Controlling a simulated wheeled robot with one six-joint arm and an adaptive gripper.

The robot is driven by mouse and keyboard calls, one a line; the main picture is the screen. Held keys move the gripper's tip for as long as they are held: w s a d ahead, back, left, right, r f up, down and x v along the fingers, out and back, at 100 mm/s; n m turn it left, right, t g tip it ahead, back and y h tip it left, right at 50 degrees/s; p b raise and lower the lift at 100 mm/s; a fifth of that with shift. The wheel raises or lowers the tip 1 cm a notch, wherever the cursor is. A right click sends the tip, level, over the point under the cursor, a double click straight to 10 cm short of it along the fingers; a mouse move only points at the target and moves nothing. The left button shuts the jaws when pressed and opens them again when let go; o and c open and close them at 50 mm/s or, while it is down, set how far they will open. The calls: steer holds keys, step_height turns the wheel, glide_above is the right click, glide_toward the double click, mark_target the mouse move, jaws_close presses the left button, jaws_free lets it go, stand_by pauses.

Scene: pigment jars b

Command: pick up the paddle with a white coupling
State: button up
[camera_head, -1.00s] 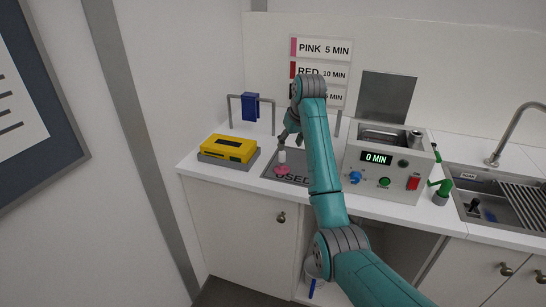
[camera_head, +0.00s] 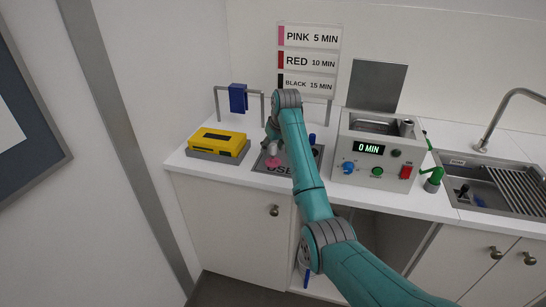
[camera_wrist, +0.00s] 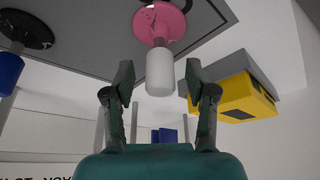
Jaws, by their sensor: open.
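The paddle with a white coupling (camera_wrist: 159,72) has a pink disc-shaped end (camera_wrist: 160,22). In the head view its pink part (camera_head: 273,161) stands on the grey "USED" mat, with the coupling partly hidden by my gripper (camera_head: 271,138). In the wrist view my gripper (camera_wrist: 159,78) is open. Its two fingertips are on either side of the white coupling, with gaps visible on both sides. How deep the coupling lies between them is hard to tell. Another paddle with a blue coupling (camera_wrist: 9,72) and a dark disc is at the left of the wrist view.
A yellow case (camera_head: 217,142) on a grey base is left of the mat (camera_head: 288,181). A blue item (camera_head: 238,98) hangs on a grey rail behind. The machine reading "0 MIN" (camera_head: 371,165) stands to the right, then a green pump (camera_head: 433,180) and a sink (camera_head: 500,183).

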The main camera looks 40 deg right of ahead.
steer(key=shift+w+f, duration=0.25)
steer(key=shift+f, duration=0.45)
jaws_close()
